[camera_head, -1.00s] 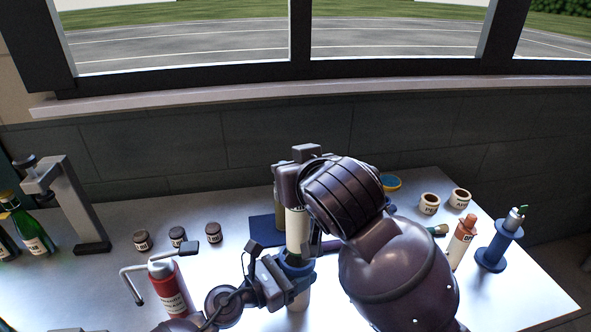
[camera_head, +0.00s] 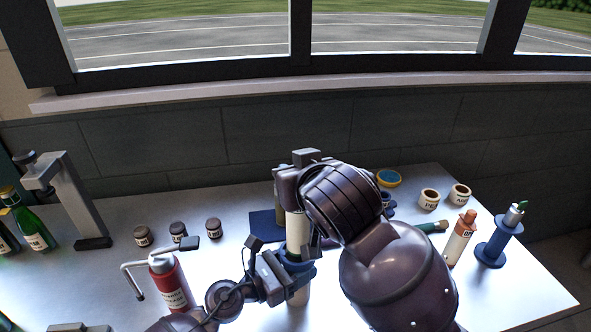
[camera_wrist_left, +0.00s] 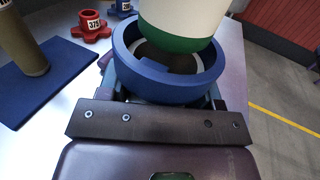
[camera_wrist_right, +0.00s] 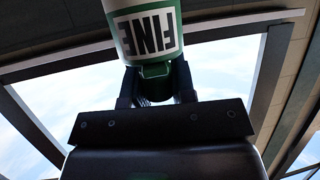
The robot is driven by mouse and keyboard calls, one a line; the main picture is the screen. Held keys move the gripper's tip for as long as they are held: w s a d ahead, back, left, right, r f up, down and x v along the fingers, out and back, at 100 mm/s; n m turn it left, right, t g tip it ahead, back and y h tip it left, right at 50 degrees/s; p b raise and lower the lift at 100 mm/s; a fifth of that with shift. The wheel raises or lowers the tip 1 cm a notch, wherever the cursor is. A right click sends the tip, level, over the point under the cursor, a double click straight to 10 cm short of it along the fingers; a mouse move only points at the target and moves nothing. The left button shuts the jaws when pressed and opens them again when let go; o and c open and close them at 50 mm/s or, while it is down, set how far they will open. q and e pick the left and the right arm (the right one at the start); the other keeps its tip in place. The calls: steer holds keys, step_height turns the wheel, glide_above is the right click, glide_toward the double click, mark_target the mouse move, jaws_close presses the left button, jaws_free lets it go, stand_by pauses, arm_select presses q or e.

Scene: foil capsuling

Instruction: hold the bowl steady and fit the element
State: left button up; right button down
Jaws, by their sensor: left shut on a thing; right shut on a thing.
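The blue bowl (camera_wrist_left: 125,62) is round with a thick rim and is held upright in my left gripper (camera_head: 277,277), which is shut on it. The element (camera_wrist_left: 185,18) is a white cylinder with a green end. It also shows in the head view (camera_head: 296,224) and, with the label FINE, in the right wrist view (camera_wrist_right: 146,34). My right gripper (camera_wrist_right: 156,88) is shut on its upper end and holds it upright over the bowl. The green lower end is at the bowl's mouth, with dark bowl interior visible below it. I cannot tell whether they touch.
A blue mat (camera_head: 262,226) lies behind the bowl. A red bottle with a lever (camera_head: 172,284) stands left of my left gripper, and small dark jars (camera_head: 178,232) stand behind it. A labelled bottle (camera_head: 459,238) and blue spool stand (camera_head: 491,250) are on the right.

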mark_target(296, 236)
steer(key=shift+f, duration=7.65)
steer(key=shift+r, duration=0.15)
